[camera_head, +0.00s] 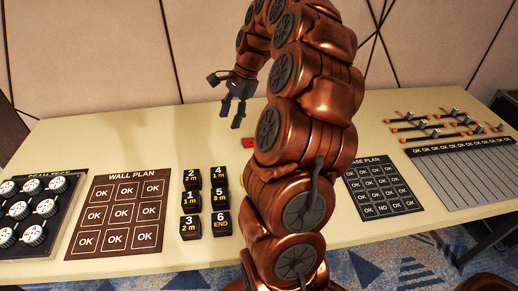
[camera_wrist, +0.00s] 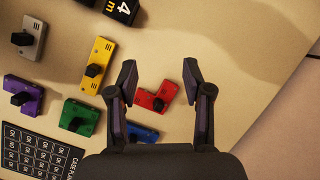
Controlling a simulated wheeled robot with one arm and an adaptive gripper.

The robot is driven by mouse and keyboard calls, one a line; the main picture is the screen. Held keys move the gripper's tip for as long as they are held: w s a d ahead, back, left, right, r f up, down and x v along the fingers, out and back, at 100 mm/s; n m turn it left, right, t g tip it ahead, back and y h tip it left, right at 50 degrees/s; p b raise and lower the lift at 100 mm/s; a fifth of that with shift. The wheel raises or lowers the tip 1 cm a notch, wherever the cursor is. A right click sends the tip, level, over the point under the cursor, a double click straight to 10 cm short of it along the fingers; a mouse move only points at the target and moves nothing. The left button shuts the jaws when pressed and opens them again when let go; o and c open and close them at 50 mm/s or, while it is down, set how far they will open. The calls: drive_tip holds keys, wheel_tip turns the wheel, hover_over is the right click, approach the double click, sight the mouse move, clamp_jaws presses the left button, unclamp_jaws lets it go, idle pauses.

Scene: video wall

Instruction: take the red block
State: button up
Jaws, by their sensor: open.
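The red block (camera_wrist: 157,97) lies on the table, seen between the two fingers of my gripper in the wrist view. It has a dark knob on top. In the head view a small part of the red block (camera_head: 249,142) shows just left of my arm, which hides much of that area. My gripper (camera_head: 236,108) is open and empty, pointing down above the table, up and left of the block in the head view. In the wrist view the gripper's fingers (camera_wrist: 162,98) stand apart on either side of the block, and I cannot tell the exact height.
Blue (camera_wrist: 143,133), green (camera_wrist: 80,117), yellow (camera_wrist: 98,66), purple (camera_wrist: 23,98) and grey (camera_wrist: 30,38) blocks lie nearby; blue is close to the fingers. Numbered black blocks (camera_head: 205,202) and a wall plan board (camera_head: 119,214) stand left. The table (camera_head: 150,125) is clear behind them.

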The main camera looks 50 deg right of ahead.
drive_tip(key=s+d+f+m, duration=0.1)
drive_tip(key=d+f+m, duration=0.1)
drive_tip(key=d+f, duration=0.1)
drive_tip(key=d+f+m+b, duration=0.1)
drive_tip(key=d+f+m, duration=0.1)
drive_tip(key=d, duration=0.3)
drive_tip(key=s+d+f+m+t+b, duration=0.1)
drive_tip(key=d+f+m, duration=0.1)
drive_tip(key=d, duration=0.3)
drive_tip(key=shift+s+f, duration=0.35)
drive_tip(key=shift+f, duration=0.45)
drive_tip(key=shift+a+x, duration=0.2)
drive_tip(key=shift+x, duration=1.05)
drive_tip(key=shift+a+x, duration=0.2)
drive_tip(key=shift+x, duration=1.05)
drive_tip(key=shift+f, duration=0.25)
clamp_jaws()
